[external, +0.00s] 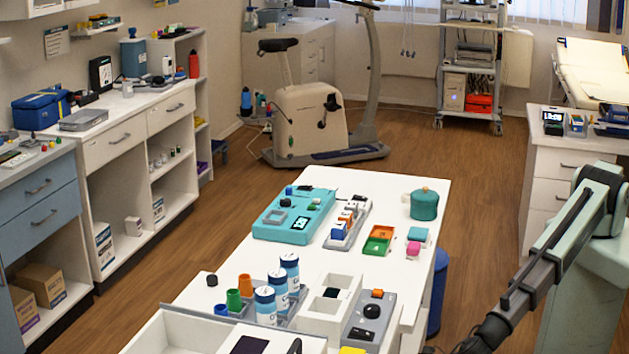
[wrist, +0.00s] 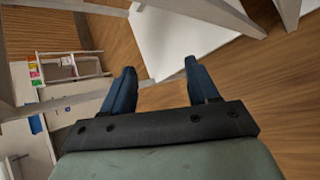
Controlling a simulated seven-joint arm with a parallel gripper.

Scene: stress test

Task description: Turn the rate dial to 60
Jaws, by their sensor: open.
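A grey control box (external: 356,335) stands at the near right of the white table. It has a round black dial (external: 372,311) on top and a small orange button beyond it. A teal device (external: 294,213) with a small lit screen and several buttons lies further back on the table. I cannot read any rate marking, or tell for sure which part is the rate dial. My gripper (wrist: 159,66) shows in the wrist view with its two dark blue fingers wide apart and nothing between them. In the external view my arm enters at the lower right, and the gripper is not clearly visible.
The white table (external: 385,275) also holds blue-and-white bottles (external: 289,272), orange and green cups, an open white box (external: 331,300), a teal pot (external: 424,204) and small coloured blocks. A blue bin (external: 438,290) stands beside it.

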